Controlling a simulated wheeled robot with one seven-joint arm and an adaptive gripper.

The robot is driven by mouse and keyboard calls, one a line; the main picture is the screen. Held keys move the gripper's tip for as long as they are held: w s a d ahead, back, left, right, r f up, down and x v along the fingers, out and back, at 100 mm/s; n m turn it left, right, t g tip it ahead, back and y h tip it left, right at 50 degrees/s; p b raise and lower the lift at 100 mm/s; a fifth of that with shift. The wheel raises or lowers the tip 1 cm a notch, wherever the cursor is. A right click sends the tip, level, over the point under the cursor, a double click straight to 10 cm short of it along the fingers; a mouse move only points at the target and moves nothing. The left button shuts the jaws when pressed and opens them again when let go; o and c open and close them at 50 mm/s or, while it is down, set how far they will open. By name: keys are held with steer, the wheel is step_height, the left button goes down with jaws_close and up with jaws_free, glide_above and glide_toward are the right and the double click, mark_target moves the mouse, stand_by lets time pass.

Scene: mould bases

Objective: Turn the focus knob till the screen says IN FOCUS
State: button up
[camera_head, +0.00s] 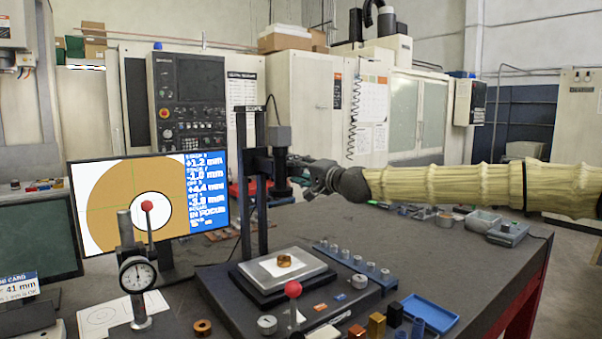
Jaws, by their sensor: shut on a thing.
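The screen (110,200) at left shows a tan disc with a white round hole and green cross lines. Its blue panel (207,190) carries white readouts, and a line near the bottom reads IN FOCUS. The dark upright column (243,200) stands behind the stage and carries the camera head (281,150). My gripper (297,170) reaches in from the right at the column's carriage, shut on the focus knob. The fingers mostly hide the knob. A copper-coloured ring (284,261) sits on the white-topped stage (310,279) below.
Red-balled levers (293,289) stand in front of the stage and by the dial gauge (137,274). A rail of small cylinders (358,262), several blocks and a blue tray (430,314) lie at right.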

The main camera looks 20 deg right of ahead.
steer(key=shift+w+d+r, duration=0.1)
steer(key=shift+d+r, duration=0.1)
steer(key=shift+r, duration=0.2)
steer(key=o, duration=1)
steer(key=shift+w+f, duration=0.1)
steer(key=shift+f, duration=0.05)
steer(key=shift+o, duration=0.2)
steer(key=shift+a+f, duration=0.1)
steer(key=shift+f, duration=0.1)
steer(key=v, duration=1.2)
